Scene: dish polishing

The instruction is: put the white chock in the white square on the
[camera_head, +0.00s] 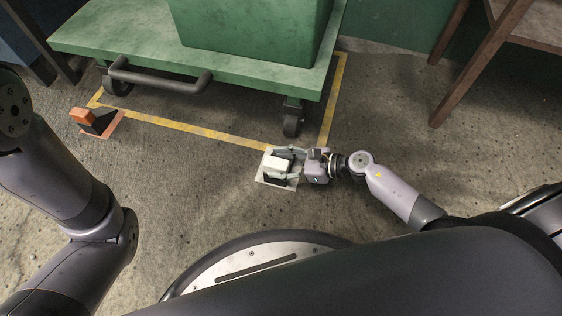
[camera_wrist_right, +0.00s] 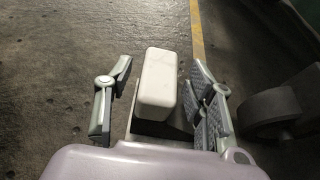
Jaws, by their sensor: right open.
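The white chock (camera_head: 277,163) is a pale block on the floor near the middle of the head view. It stands on or just over the white square (camera_head: 289,186), which shows around its lower edge; I cannot tell if they touch. My right gripper (camera_head: 283,166) reaches in from the right, open, with one finger on each side of the chock. In the right wrist view the chock (camera_wrist_right: 157,82) lies between the spread fingers (camera_wrist_right: 160,98), with gaps on both sides. Part of the square is hidden by the gripper. My left arm shows at the left, but its gripper is out of view.
A green cart (camera_head: 120,40) on dark wheels (camera_head: 292,118) stands behind, inside a yellow floor line (camera_head: 190,128). A brown wooden table (camera_head: 470,65) is at the upper right. Bare floor lies between.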

